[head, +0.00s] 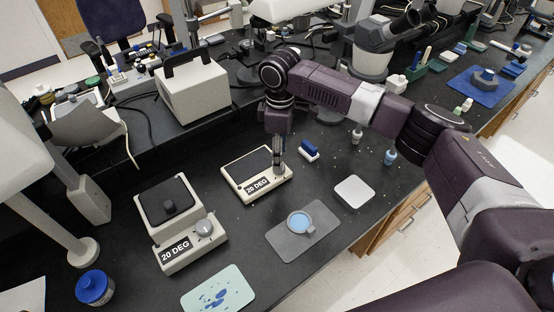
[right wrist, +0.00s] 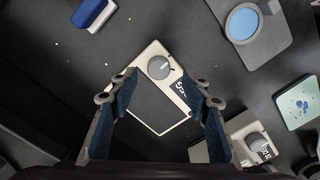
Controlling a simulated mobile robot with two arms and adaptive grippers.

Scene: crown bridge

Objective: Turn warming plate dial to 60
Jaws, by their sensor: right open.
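The warming plate (head: 240,186), a pale low box with a dark flat top and a "20 DEG" label, sits mid-bench in the head view. It also shows in the right wrist view (right wrist: 160,108). Its round grey dial (right wrist: 160,67) is at one end of the box there; in the head view my gripper mostly hides it. My right gripper (head: 278,165) points down over the dial. In the right wrist view its open fingers (right wrist: 162,88) are on either side of the plate, with nothing between them gripped. My left gripper is not in view.
A second pale unit with a knobbed black lid and a "20 DEG" label (head: 174,255) stands to the left. A grey mat (head: 285,246) with a blue-centred dish, a white square block (head: 354,192) and a blue-and-white block (head: 309,152) lie nearby.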

